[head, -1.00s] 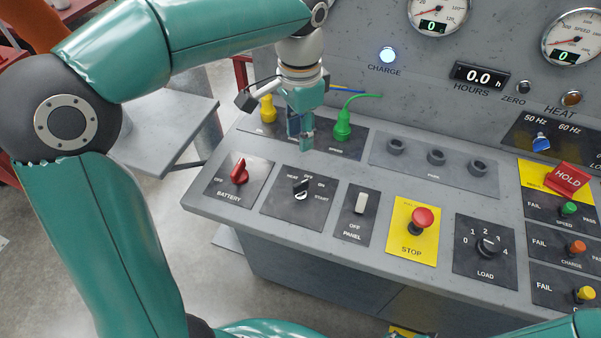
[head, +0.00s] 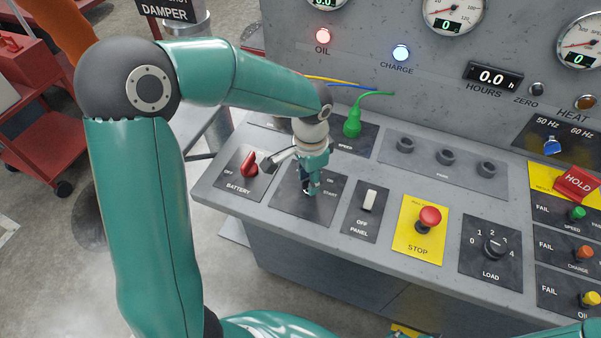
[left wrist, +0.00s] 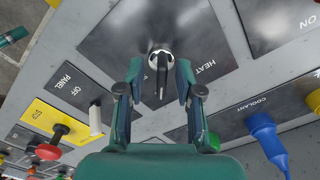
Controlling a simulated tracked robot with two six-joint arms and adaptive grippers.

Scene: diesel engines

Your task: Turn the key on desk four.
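The key switch (left wrist: 161,62) is a dark key in a pale round collar on a black plate marked HEAT in the left wrist view. In the head view the plate (head: 330,208) also reads START, and my left gripper mostly hides the key. My left gripper (head: 311,190) points down over that plate. In the left wrist view its two fingers (left wrist: 159,76) are apart, one on each side of the key. I see no clear contact with the key. My right gripper is out of view. No desk number shows.
The red battery switch (head: 250,163) is left of the key plate. The panel switch (head: 369,200), red stop button (head: 429,217) and load knob (head: 493,247) are to the right. A green plug (head: 352,124) stands behind. The OIL (head: 322,36) and CHARGE (head: 400,53) lamps are lit.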

